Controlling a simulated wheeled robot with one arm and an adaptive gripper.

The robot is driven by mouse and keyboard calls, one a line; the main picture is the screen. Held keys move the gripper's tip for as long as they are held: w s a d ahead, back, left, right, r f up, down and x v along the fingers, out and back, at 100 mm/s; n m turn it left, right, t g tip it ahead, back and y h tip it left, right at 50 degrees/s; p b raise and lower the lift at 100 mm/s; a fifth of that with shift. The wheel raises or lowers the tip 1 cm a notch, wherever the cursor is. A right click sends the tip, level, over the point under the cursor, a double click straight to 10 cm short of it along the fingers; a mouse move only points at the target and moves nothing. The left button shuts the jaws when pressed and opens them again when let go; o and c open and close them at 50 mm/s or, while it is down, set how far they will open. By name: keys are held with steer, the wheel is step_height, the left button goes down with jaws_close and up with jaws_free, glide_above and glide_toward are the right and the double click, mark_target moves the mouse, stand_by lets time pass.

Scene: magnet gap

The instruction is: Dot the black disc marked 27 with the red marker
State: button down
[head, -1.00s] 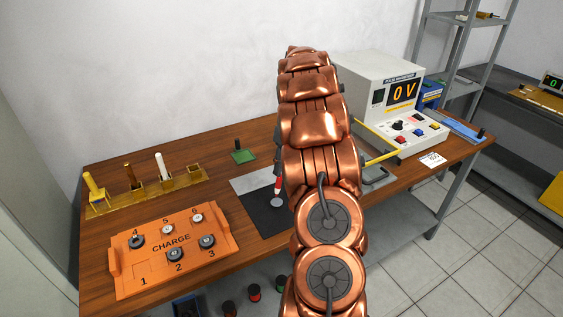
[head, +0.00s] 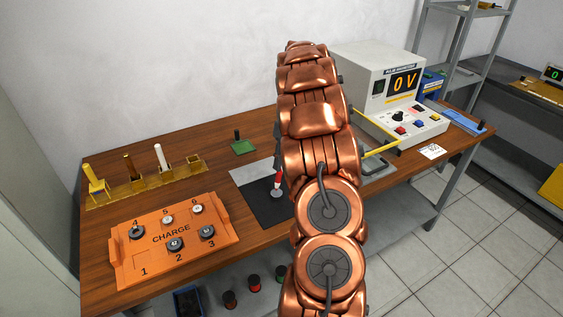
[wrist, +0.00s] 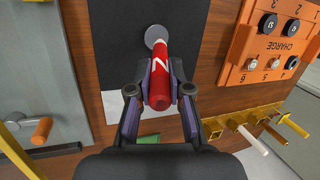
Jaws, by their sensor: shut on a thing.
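My gripper (wrist: 160,92) is shut on the red marker (wrist: 160,72), which has a white stripe. The marker (head: 278,180) also shows in the head view, pointing down over the black mat (head: 258,204). A light grey round piece (wrist: 156,36) is at the marker's far end, over the mat; I cannot tell whether it lies there or belongs to the marker. Dark discs sit on the orange CHARGE tray (head: 218,243), near 2 (head: 175,244), 3 (head: 207,232) and 4 (head: 137,232). Paler ones are near 5 and 6. No 27 is legible.
A brass rack (head: 130,193) with upright posts stands at the back left. A green block (head: 243,147) lies behind the mat. A pulse magnetizer (head: 385,92) reading 0 V stands at the right. My arm hides the table's middle.

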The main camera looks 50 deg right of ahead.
steer(key=shift+f+b, duration=0.5)
steer(key=shift+f, duration=0.15)
stand_by(2.3)
steer(key=shift+r, duration=0.15)
steer(key=shift+r+p, duration=0.5)
steer(key=shift+r, duration=2.95)
